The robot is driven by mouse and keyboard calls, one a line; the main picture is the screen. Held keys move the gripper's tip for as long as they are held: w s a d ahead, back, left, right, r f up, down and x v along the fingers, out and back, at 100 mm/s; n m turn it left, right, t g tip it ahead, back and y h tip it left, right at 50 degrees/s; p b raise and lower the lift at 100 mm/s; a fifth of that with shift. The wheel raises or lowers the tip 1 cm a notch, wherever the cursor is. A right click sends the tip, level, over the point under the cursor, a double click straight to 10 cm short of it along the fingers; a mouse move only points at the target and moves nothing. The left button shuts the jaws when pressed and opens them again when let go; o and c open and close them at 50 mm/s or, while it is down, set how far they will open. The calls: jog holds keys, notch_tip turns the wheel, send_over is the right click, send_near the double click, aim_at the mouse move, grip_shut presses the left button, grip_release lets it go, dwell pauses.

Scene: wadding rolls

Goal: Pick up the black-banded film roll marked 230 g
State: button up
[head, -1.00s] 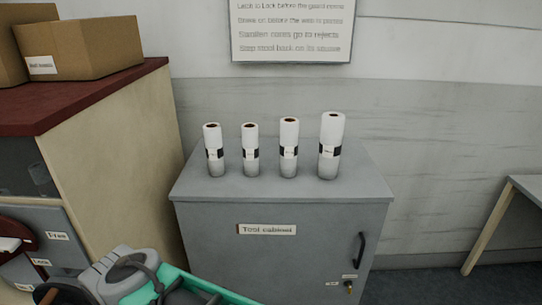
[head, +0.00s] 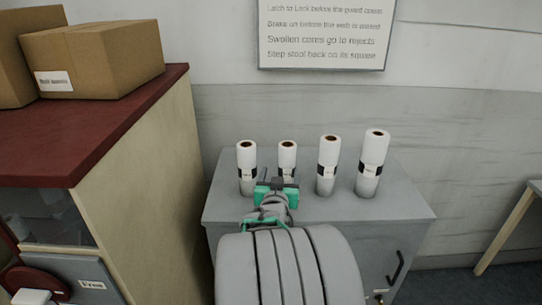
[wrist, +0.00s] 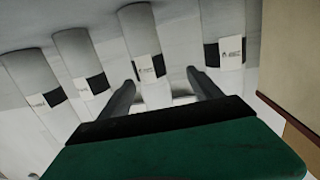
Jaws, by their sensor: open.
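Several white film rolls with black bands and small white labels stand upright in a row on the grey tool cabinet (head: 305,207). From left in the head view they are the first roll (head: 246,158), a slimmer second (head: 287,151), a taller third (head: 328,153) and the tallest, fourth (head: 374,150). The label weights are too small to read, so I cannot tell which is 230 g. My gripper (head: 277,184) is open and empty, in front of the second roll and hiding its lower part. In the wrist view that roll (wrist: 144,62) shows between and beyond the fingertips (wrist: 160,80).
A red-topped cabinet (head: 130,115) with cardboard boxes (head: 105,58) stands close on the left. A notice (head: 325,35) hangs on the wall behind. The rolls have narrow gaps between them. A table (head: 515,225) is at the far right.

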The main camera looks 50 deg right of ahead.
aim_at(289, 164)
jog(key=shift+s+d+r+h, duration=0.3)
jog(key=shift+d+r, duration=0.2)
jog(key=shift+d, duration=0.1)
jog(key=shift+s+d+r+h, duration=0.2)
jog(key=shift+d+r+h, duration=0.1)
jog(key=shift+d+r, duration=0.2)
jog(key=p+x, duration=0.1)
jog(key=x, duration=0.2)
jog(key=p+x, duration=0.2)
jog(key=x, duration=0.2)
jog(key=shift+w+a+r, duration=0.1)
jog(key=shift+w+r, duration=0.05)
jog(key=shift+w, duration=0.25)
grip_shut()
